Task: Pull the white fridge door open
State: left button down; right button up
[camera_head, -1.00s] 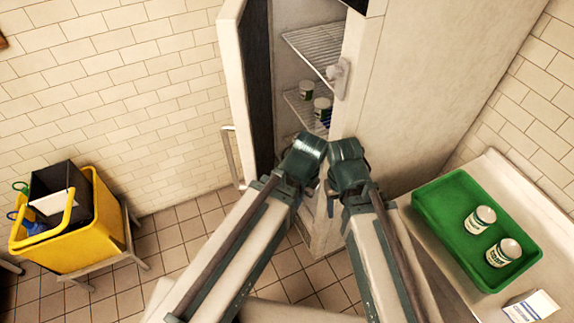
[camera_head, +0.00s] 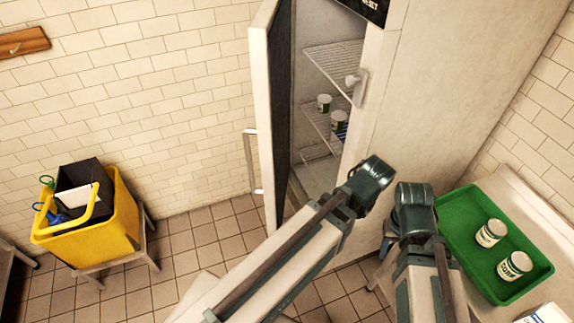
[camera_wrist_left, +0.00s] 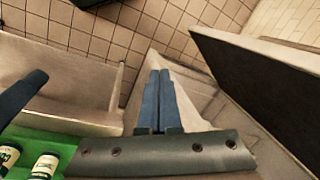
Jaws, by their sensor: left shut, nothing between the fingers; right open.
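The white fridge door (camera_head: 262,110) stands open on the left of the fridge (camera_head: 420,100), its dark inner face towards the opening. Its bar handle (camera_head: 248,160) is on the outer side, with no gripper on it. The dark inner face also shows at the right of the left wrist view (camera_wrist_left: 255,85). My left gripper (camera_wrist_left: 158,75) is shut and empty, apart from the door. In the head view its fingers are hidden behind my left wrist. My right gripper (camera_head: 378,275) is open, low in front of the fridge near the counter, and partly covered by my arm.
Inside the fridge are wire shelves (camera_head: 335,55) with small jars (camera_head: 324,103). A green tray (camera_head: 466,265) with two jars stands on the counter at right. A yellow cart bucket (camera_head: 110,235) stands at left. Tiled floor is clear between it and the door.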

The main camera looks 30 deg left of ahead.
pick_arm(q)
jog(key=w+a+r+n+t+y+b, duration=0.15)
jog(key=w+a+n, duration=0.25)
jog(key=w+a, duration=0.4)
jog(key=w+a+r+n+y, duration=0.1)
jog(key=w+a+n+y, duration=0.25)
jog(key=w+a, duration=0.45)
jog(key=s+a+f+b, duration=0.2)
jog(key=a+f+b, duration=0.5)
jog(key=a, duration=0.4)
jog(key=shift+f+b, duration=0.4)
jog(key=shift+a, duration=0.1)
